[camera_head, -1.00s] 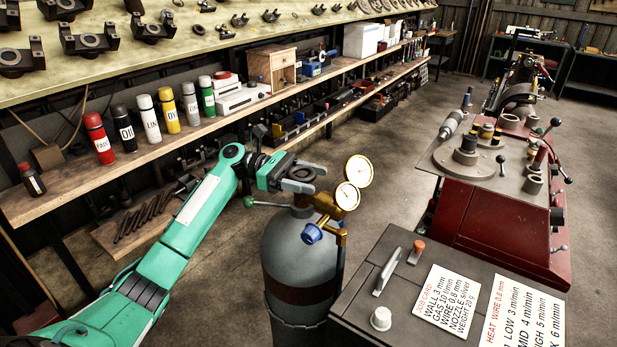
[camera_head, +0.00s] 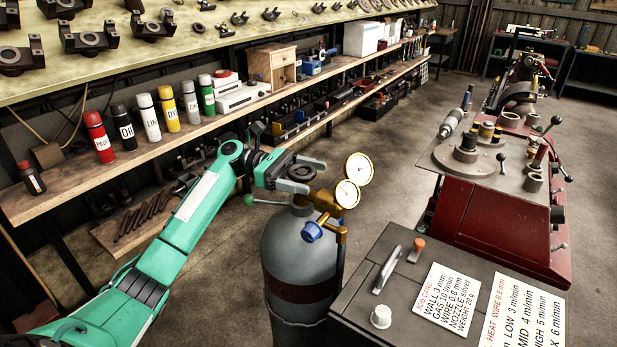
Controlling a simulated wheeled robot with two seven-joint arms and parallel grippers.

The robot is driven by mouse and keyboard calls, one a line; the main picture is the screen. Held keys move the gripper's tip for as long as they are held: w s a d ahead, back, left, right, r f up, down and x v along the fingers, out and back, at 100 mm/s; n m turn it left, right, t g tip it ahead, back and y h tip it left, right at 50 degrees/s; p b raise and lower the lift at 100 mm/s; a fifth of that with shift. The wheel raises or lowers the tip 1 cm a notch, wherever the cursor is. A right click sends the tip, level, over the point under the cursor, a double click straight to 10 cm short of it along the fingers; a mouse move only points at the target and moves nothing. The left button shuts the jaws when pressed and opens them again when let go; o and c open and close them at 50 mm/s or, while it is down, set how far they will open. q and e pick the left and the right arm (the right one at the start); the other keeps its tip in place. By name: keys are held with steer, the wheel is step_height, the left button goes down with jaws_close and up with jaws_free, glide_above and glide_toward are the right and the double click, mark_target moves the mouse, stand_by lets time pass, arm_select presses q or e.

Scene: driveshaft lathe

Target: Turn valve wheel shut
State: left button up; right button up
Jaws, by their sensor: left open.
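The valve wheel (camera_head: 301,173) is a small dark round handwheel on top of the grey gas cylinder (camera_head: 299,250). My left gripper (camera_head: 305,176) reaches in from the left at the wheel's height. Its jaws are open, with one finger on the far side of the wheel and one on the near side. I cannot tell whether either finger touches the wheel. The brass regulator (camera_head: 325,202) with two round gauges (camera_head: 347,193) and a blue knob (camera_head: 312,231) sits right of the wheel. My right gripper is not in view.
A grey welder box (camera_head: 400,265) with printed cards stands close right of the cylinder. A red lathe (camera_head: 497,222) stands farther right. A wooden shelf (camera_head: 180,142) with several spray cans runs behind my left arm. Open floor lies between shelf and lathe.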

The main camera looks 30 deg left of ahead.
arm_select(q)
steer(key=s+a+b, duration=0.1)
steer(key=a+b, duration=0.3)
steer(key=a, duration=0.9)
